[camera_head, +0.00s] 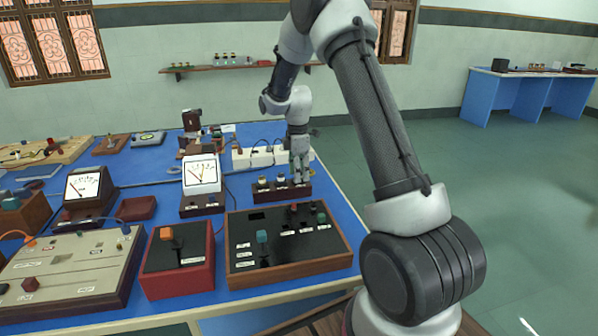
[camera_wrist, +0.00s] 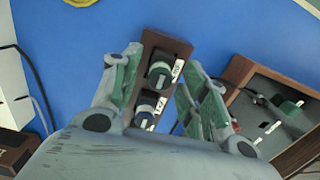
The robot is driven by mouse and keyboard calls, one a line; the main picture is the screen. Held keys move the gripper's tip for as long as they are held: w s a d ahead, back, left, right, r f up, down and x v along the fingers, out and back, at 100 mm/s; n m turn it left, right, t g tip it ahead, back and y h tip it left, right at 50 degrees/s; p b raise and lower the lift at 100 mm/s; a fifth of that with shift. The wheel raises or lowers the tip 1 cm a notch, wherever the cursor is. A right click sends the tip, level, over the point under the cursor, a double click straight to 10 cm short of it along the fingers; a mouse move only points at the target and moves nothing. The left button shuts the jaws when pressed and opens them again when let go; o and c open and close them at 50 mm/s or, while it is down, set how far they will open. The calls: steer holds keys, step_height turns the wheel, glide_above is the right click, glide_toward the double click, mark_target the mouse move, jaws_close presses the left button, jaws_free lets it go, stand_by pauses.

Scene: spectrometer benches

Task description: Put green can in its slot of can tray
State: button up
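The can tray (camera_head: 292,193), a dark brown-red block, stands on the blue bench; it also shows in the wrist view (camera_wrist: 183,47). My gripper (camera_head: 300,181) is over the right end of the tray, pointing down. In the wrist view my gripper (camera_wrist: 160,68) has its fingers apart, one on each side of the tray. A dark, greenish can (camera_wrist: 160,72), which looks like the green can, sits upright in the tray between the fingers, with no clear contact visible. Another dark can (camera_wrist: 146,110) sits beside it. White labels lie next to both.
A wood-framed black panel (camera_head: 245,267) with knobs stands in front of the tray. A white-faced meter (camera_head: 201,172) stands to its left, and a white strip box (camera_head: 255,157) behind. A red box (camera_head: 180,282) and other instruments crowd the left. Bare blue bench lies right of the tray.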

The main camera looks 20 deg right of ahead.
step_height(320, 180, up, 12)
steer(key=shift+a, duration=0.15)
stand_by(0.5)
steer(key=shift+w, duration=0.1)
